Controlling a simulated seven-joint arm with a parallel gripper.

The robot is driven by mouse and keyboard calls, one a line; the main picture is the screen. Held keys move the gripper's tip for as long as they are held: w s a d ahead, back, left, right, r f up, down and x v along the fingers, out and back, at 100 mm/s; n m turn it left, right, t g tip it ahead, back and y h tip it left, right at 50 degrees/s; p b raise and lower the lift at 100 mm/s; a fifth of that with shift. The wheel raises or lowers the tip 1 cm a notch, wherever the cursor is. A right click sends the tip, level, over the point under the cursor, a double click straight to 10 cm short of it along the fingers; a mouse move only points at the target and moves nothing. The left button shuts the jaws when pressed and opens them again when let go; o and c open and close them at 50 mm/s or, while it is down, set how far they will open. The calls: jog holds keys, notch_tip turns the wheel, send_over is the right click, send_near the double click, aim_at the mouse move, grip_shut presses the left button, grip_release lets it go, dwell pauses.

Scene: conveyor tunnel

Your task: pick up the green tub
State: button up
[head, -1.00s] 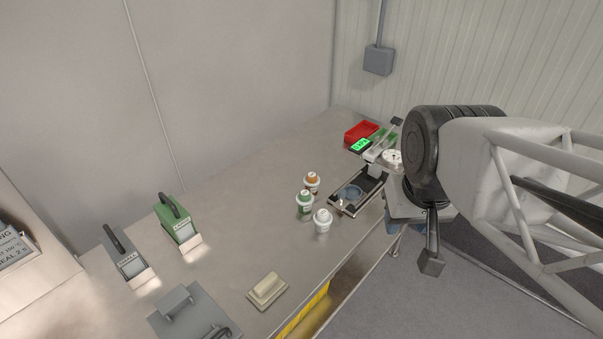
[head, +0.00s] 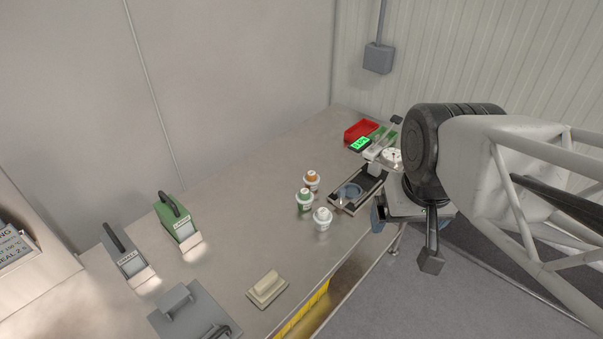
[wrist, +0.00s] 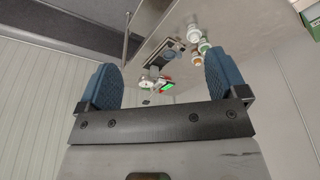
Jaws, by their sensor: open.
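The green tub (head: 304,201) is a small white pot with a green label and a pale lid, upright on the steel bench in the head view. An orange tub (head: 312,181) stands just behind it and a white tub (head: 323,219) just in front to the right. In the wrist view the green tub (wrist: 204,46) shows near the tip of the right-hand finger, well beyond it. My gripper (wrist: 160,75) is open and empty, with blue pads wide apart. In the head view a blue pad (head: 378,214) shows beyond the bench edge, right of the tubs; my arm hides most of the gripper.
A black tray (head: 343,207) with a round blue dish lies right of the tubs. Behind it are a green-lit display (head: 360,145) and a red bin (head: 361,130).

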jog(key=w+d+f+n+g+h, duration=0.1)
jog(key=w+d+f+n+h, duration=0.2)
jog(key=w+f+n+h, duration=0.45)
jog(key=n+t+h, duration=0.2)
jog(key=n+t, duration=0.4)
jog(key=n, duration=0.8)
send_over(304, 193)
jog(key=s+d, duration=0.8)
jog(key=s, duration=0.1)
notch_tip(304, 193, down, 11)
jog(key=w+a+f+n+t+y, duration=0.1)
jog(key=a+f+n, duration=0.1)
jog(key=a+f, duration=0.1)
jog(key=w+a+f+n+t+y, duration=0.1)
jog(key=w+a+f+n+t, duration=0.1)
jog(key=a+f+n, duration=0.1)
jog(key=w+a+f+n+t+y, duration=0.1)
jog(key=a+f+n, duration=0.2)
jog(key=a+f, duration=0.1)
jog(key=shift+w+a, duration=0.3)
jog(key=shift+w, duration=0.05)
jog(key=shift+d, duration=0.15)
jog(key=shift+x, duration=1.2)
jog(key=shift+w+f, duration=0.1)
jog(key=shift+w, duration=0.1)
